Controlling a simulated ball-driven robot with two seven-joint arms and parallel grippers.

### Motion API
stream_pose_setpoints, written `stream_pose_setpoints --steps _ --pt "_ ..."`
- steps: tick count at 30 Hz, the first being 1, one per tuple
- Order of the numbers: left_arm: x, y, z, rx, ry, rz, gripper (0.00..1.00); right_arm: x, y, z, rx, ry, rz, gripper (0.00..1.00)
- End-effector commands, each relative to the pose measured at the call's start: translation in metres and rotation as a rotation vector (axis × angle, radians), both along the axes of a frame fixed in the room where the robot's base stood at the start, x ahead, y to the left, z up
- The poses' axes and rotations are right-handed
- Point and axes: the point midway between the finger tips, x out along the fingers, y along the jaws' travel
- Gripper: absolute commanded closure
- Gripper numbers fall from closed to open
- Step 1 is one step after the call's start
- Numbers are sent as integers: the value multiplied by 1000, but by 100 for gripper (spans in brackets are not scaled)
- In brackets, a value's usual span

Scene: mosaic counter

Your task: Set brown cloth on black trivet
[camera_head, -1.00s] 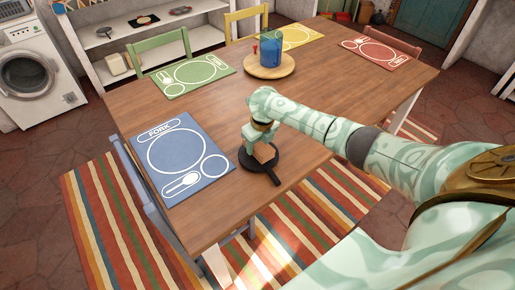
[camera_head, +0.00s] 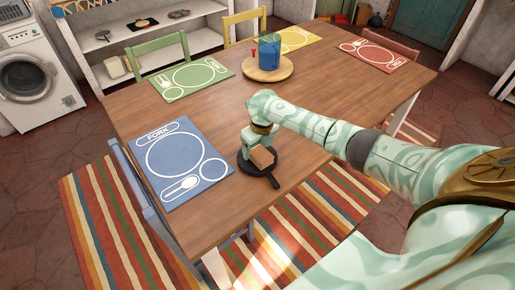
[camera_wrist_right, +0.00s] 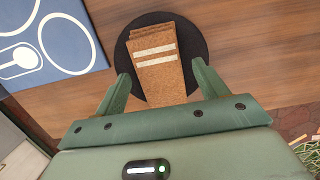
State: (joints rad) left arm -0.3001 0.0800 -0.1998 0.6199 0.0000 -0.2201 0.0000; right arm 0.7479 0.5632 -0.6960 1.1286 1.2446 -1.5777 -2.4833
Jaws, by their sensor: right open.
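The brown cloth (camera_wrist_right: 155,70) is folded, with two pale stripes, and lies over the black trivet (camera_wrist_right: 196,36) in the wrist view. In the head view the cloth (camera_head: 263,157) sits on the round trivet (camera_head: 245,165), whose short handle points toward the near table edge. My right gripper (camera_wrist_right: 160,72) is open, with one finger on each side of the cloth's near part. In the head view the right gripper (camera_head: 256,145) is low over the trivet and hides part of it. My left gripper is not in view.
The blue placemat (camera_head: 182,160) lies left of the trivet. A wooden round board (camera_head: 268,72) with a blue pitcher (camera_head: 270,52) stands farther back. Green (camera_head: 190,78), yellow (camera_head: 290,40) and red (camera_head: 375,53) placemats lie around the table. Bare wood surrounds the trivet's right side.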

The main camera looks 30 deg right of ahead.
Motion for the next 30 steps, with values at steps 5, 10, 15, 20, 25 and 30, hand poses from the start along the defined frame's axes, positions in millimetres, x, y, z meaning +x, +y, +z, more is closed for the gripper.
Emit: stream_pose_setpoints --steps 5,10,15,20,25,30 --pt "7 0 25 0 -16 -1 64 -6 -1 51 -3 -6 2 28" --pt "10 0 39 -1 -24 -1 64 -11 -1 85 -2 -4 2 28" --pt "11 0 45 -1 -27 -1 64 -14 -1 102 -1 -2 1 28" --pt "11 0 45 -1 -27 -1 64 -15 -1 104 0 0 -1 28" --pt "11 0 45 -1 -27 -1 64 -15 -1 103 0 0 -1 28" --pt "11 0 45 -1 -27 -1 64 -29 23 85 15 -12 -79 28"
